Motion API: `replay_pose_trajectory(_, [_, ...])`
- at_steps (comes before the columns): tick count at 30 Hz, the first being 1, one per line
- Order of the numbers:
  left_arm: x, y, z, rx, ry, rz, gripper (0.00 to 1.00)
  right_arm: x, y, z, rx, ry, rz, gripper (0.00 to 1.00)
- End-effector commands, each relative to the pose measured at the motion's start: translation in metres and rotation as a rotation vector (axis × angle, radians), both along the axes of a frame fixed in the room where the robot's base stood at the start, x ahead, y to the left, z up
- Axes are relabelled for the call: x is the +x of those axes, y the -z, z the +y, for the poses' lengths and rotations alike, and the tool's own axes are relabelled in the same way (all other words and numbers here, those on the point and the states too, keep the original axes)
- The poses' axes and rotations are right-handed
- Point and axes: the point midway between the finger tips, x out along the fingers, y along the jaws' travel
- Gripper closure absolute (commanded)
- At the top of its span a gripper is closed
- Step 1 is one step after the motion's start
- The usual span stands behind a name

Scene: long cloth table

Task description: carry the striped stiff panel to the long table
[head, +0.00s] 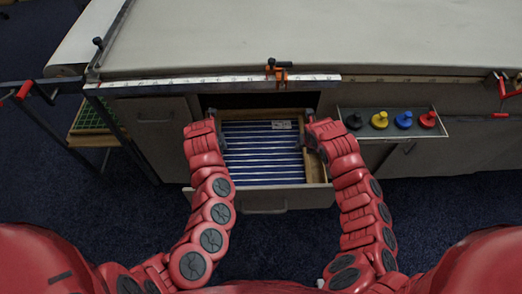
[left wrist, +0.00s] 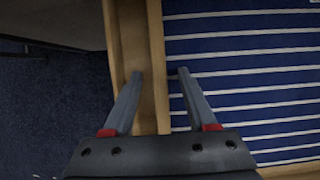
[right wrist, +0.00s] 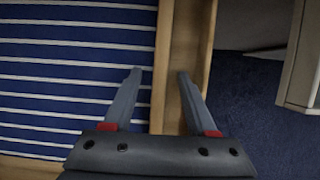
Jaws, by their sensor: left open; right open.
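The striped panel (head: 262,154), blue with white stripes and a small pale label, lies flat inside an open wooden drawer (head: 318,172) under the long table (head: 330,40). My left gripper (head: 211,113) is open above the drawer's left side; in the left wrist view its fingers (left wrist: 160,72) point at the drawer's side wall and the panel's left edge. My right gripper (head: 310,115) is open above the right side; in the right wrist view its fingers (right wrist: 160,72) are over the panel's right edge and the side wall. Neither gripper holds the panel. Their exact height is unclear.
A small tray (head: 440,132) with black, yellow, blue and red knobbed pieces sits right of the drawer. An orange clamp (head: 278,73) and a long ruler (head: 215,82) are at the table's front edge. The tabletop in view is mostly clear.

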Motion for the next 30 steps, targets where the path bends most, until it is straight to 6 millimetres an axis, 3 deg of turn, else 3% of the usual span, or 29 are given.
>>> replay_pose_trajectory(5, [0.0, -0.0003, 0.0001, 0.0, 0.0, 0.0, 0.46, -0.0001, -0.0002, 0.0, 0.0, 0.0, 0.0, 0.46])
replay_pose_trajectory(14, [0.0, -0.0004, 0.0001, 0.0, 0.0, 0.0, 1.0, -0.0002, -0.0002, 0.0, 0.0, 0.0, 0.001, 1.0])
replay_pose_trajectory(30, [0.0, -0.0007, 0.0002, 0.001, 0.0, 0.0, 1.0, -0.0003, -0.0003, 0.0, 0.0, 0.0, 0.001, 1.0])
